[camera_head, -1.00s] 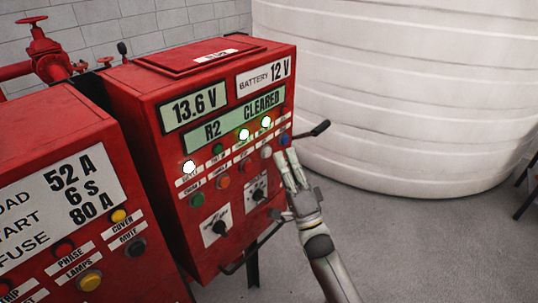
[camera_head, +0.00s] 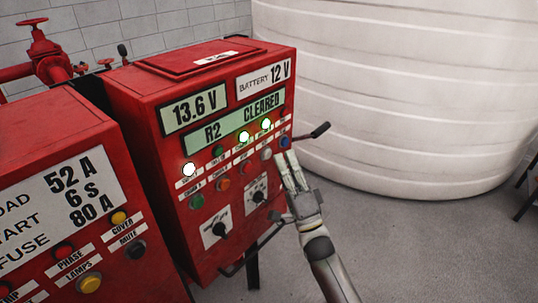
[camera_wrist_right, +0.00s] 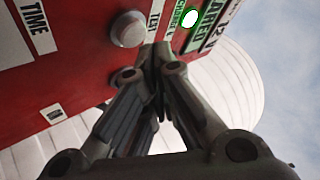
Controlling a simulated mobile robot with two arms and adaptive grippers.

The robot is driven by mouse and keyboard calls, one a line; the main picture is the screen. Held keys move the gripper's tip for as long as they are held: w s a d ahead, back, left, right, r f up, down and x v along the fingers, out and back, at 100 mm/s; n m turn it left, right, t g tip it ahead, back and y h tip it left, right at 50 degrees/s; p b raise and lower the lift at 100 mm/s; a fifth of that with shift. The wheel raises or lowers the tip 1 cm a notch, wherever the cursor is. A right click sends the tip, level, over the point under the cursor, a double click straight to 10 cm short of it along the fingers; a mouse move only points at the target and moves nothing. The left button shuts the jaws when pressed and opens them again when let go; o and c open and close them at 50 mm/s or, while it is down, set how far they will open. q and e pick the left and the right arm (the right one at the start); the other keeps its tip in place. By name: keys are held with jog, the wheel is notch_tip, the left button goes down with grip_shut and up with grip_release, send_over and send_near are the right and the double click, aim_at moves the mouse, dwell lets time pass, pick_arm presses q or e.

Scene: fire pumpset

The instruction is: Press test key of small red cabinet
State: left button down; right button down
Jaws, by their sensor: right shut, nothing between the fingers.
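The small red cabinet (camera_head: 150,130) stands in the middle of the head view, its sloped front carrying displays, lamps, buttons and knobs. A pale round button (camera_head: 266,153) sits near the right edge of its front. In the right wrist view this button (camera_wrist_right: 128,30) has a label reading TEST beside it. My right gripper (camera_head: 284,156) is shut and empty, its fingertips just right of and slightly below the button in the head view. In the wrist view the fingertips (camera_wrist_right: 155,58) are close beside the button; whether they touch the panel cannot be told. My left gripper is not in view.
A second red cabinet (camera_head: 30,130) stands at front left. A black-handled lever (camera_head: 316,131) sticks out from the small cabinet's right side, close to my right gripper. A red valve wheel (camera_head: 38,24) is behind. A large white tank (camera_head: 400,90) stands behind right, with clear floor before it.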

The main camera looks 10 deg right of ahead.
jog(key=shift+a, duration=0.1)
jog(key=shift+w+a, duration=0.2)
jog(key=shift+w, duration=0.15)
jog(key=shift+w+a+b, duration=0.25)
jog(key=shift+w+b, duration=0.05)
jog(key=shift+b, duration=0.2)
dwell(0.7)
jog(key=shift+s+d, duration=0.1)
dwell(0.3)
jog(key=shift+s+d+p, duration=0.4)
jog(key=shift+s, duration=0.2)
jog(key=s+d+p, duration=0.1)
jog(key=s, duration=0.1)
jog(key=s+d+p, duration=0.1)
jog(key=s+d, duration=0.1)
dwell(0.4)
